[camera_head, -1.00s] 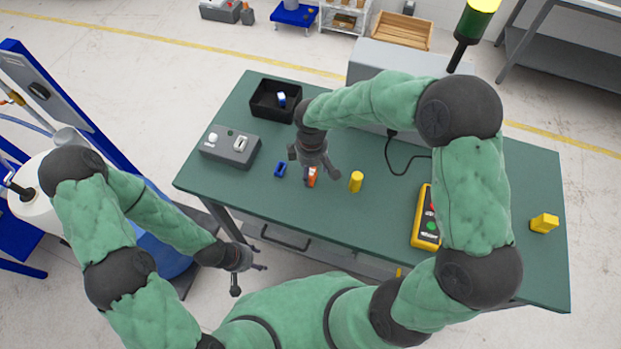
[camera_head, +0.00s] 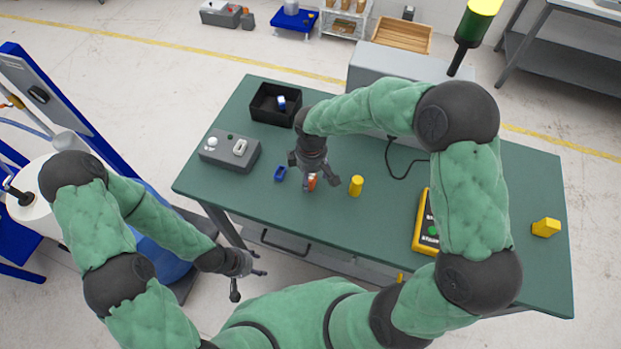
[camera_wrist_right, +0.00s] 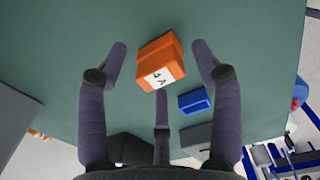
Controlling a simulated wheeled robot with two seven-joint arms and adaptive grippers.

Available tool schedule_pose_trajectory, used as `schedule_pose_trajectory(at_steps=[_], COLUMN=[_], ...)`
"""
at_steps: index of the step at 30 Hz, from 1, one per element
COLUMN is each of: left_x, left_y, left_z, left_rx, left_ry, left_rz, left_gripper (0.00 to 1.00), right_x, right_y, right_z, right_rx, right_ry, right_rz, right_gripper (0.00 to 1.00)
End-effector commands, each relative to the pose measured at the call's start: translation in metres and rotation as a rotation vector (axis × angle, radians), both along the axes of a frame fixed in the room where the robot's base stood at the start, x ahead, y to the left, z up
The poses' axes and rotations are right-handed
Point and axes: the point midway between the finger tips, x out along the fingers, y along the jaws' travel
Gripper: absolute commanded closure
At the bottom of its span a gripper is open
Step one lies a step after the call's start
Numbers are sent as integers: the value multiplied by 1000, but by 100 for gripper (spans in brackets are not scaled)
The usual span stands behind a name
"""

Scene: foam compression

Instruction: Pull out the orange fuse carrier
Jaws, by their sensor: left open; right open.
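The orange fuse carrier (camera_head: 312,182) is on the green table, partly hidden under my right gripper in the head view. In the right wrist view the orange carrier (camera_wrist_right: 160,60) shows a white label with black marks and lies between the spread fingers. My right gripper (camera_head: 316,178) is open above it, its fingers apart from the carrier on both sides. A small blue piece (camera_head: 280,173) lies just left of it, and shows in the wrist view (camera_wrist_right: 194,101). My left gripper (camera_head: 250,272) is open and empty, off the table's front left edge.
A grey box with a white switch (camera_head: 230,150) and a black bin (camera_head: 275,104) stand on the left of the table (camera_head: 480,275). A yellow cylinder (camera_head: 356,186) stands close to the right of my right gripper. A yellow control box (camera_head: 424,225) lies further right.

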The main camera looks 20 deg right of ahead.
Motion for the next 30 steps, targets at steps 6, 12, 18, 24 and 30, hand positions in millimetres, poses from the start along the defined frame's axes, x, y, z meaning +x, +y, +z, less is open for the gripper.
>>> schedule_pose_trajectory(at_steps=[6,12,18,24,30], left_x=[0,0,0,0,0], left_y=[0,0,0,0,0], left_z=[0,1,1,1,1], left_rx=[0,0,0,0,0], left_ry=[0,0,0,0,0], left_rz=[0,0,0,0,0], left_gripper=[46,46,46,46,46], right_x=[0,0,0,0,2], right_y=[0,0,0,0,-1], right_z=[0,0,0,0,1], right_rx=[0,0,0,-1,0], right_ry=[0,0,0,-1,-6], right_rz=[0,0,0,0,-1], right_gripper=[34,34,51,100,100])
